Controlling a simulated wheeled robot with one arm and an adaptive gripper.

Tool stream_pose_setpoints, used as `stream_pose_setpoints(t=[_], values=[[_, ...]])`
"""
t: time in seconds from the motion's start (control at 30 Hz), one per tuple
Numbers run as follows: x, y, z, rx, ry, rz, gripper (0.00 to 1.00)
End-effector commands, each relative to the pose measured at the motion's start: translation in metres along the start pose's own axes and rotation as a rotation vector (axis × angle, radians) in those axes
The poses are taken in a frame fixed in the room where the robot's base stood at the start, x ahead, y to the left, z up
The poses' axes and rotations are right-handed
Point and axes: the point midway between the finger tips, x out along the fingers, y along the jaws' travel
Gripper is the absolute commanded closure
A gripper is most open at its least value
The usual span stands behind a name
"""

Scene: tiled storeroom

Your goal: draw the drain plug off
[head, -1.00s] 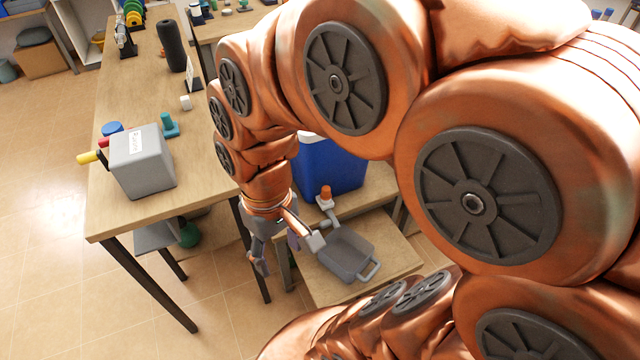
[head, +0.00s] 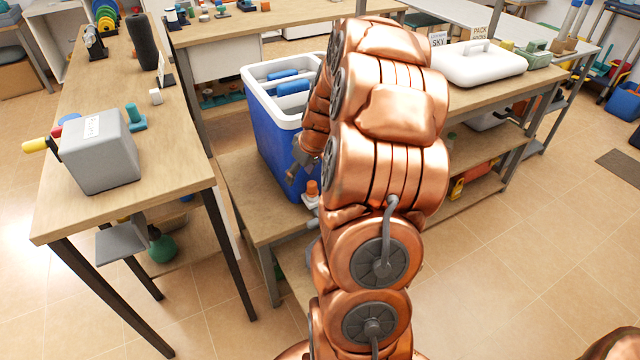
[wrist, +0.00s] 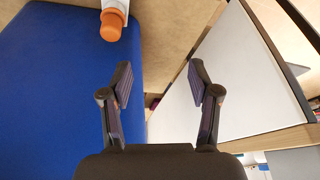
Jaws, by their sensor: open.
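The drain plug is an orange cap (head: 312,187) on a white fitting (head: 311,201) low at the front of the blue cooler (head: 266,130). In the wrist view the orange plug (wrist: 111,27) is at the top left, on its white fitting beside the cooler's blue wall (wrist: 60,90). My gripper (head: 291,178) is beside the cooler, just above and left of the plug in the head view. In the wrist view my gripper (wrist: 160,75) has its fingers apart, with nothing between them. The plug is outside the fingers and not touched.
The cooler stands on a low wooden bench (head: 240,195), open, with blue packs (head: 290,85) inside. A taller table (head: 185,165) at left bears a grey box (head: 98,150). A white panel (wrist: 215,75) is on the right in the wrist view. My arm hides much of the bench.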

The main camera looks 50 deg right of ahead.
Motion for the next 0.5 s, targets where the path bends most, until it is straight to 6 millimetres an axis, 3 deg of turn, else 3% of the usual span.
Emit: stream_pose_setpoints(t=[0.03, 0.2, 0.3, 0.5], values=[[0.016, 0.019, 0.007, 0.013, 0.009, 0.013, 0.39], [0.035, 0.06, 0.018, 0.024, 0.033, 0.053, 0.39], [0.038, 0.07, 0.02, 0.026, 0.04, 0.064, 0.39], [0.045, 0.072, 0.02, 0.025, 0.041, 0.066, 0.39]])
